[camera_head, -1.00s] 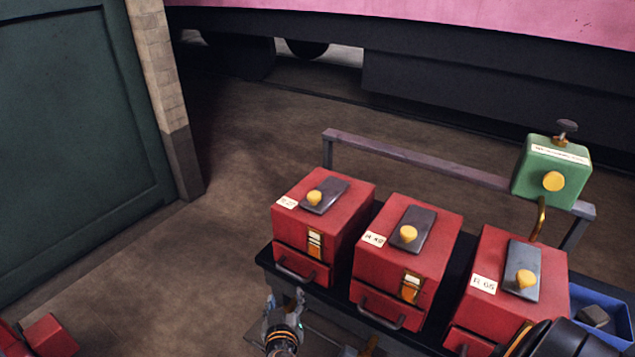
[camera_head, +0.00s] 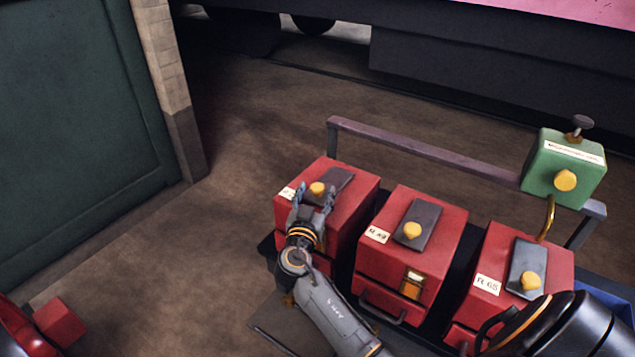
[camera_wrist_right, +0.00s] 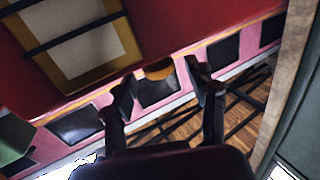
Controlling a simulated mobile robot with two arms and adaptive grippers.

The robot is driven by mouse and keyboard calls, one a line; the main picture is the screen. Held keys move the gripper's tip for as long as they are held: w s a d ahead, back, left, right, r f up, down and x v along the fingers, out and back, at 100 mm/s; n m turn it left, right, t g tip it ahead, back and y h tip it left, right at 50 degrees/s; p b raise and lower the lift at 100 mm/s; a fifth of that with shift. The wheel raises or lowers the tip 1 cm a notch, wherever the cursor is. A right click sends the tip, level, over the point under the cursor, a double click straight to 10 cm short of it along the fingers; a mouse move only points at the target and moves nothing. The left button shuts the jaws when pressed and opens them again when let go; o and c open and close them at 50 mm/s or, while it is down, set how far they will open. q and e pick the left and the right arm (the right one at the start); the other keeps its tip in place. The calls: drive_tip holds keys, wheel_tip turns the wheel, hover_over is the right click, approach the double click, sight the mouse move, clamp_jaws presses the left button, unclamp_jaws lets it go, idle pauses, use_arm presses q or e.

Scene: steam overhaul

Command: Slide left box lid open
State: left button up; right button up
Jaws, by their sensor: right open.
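The left box (camera_head: 350,205) is red, with a grey lid plate (camera_head: 337,182) on its top and a yellow knob (camera_head: 318,188) on the plate. My right gripper (camera_head: 314,191) is open at this box, its two fingers on either side of the knob in the head view. Contact with the knob cannot be told. My right arm hides part of the box's front. My left gripper is not in view.
A middle red box (camera_head: 435,235) and a right red box (camera_head: 495,255) with similar plates and knobs stand beside it. A green box (camera_head: 560,160) rises at the rail (camera_head: 420,145) behind. Open floor (camera_head: 250,130) lies behind and left.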

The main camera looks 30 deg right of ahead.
sight(329, 181)
drive_tip(key=shift+x, duration=1.4)
drive_tip(key=shift+a+f, duration=0.1)
clamp_jaws()
